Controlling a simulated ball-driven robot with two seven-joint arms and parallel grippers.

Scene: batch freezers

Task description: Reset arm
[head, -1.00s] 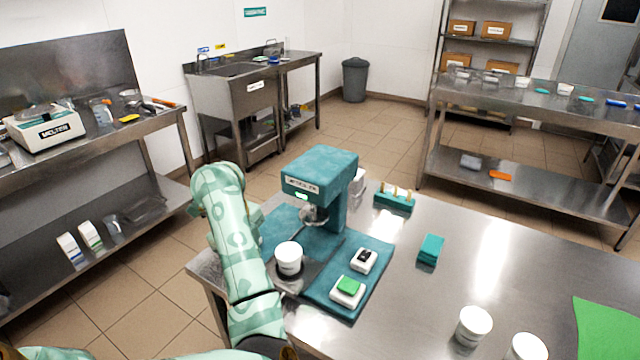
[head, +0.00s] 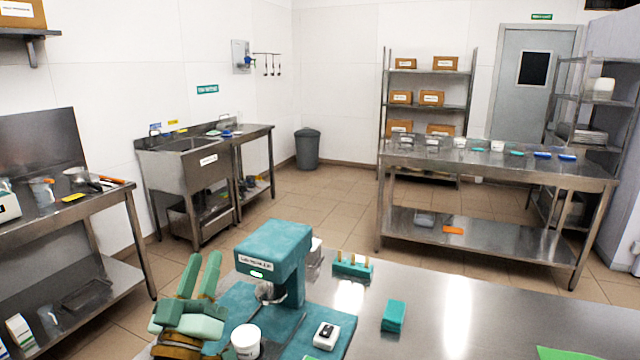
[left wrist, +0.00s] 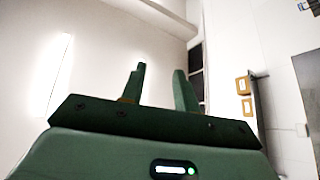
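My left gripper (head: 200,276) shows at the lower left of the head view, in front of and left of the teal machine (head: 273,250). Its two green fingers point up and stand apart with nothing between them. In the left wrist view the same fingers (left wrist: 160,88) are apart and empty against the white wall and ceiling. My right gripper is in neither view.
A white cup (head: 246,341) and a white device (head: 327,335) stand by the machine on the steel table (head: 450,310). A peg holder (head: 352,266) and teal block (head: 394,316) lie to the right. A sink unit (head: 190,165) and shelving stand behind.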

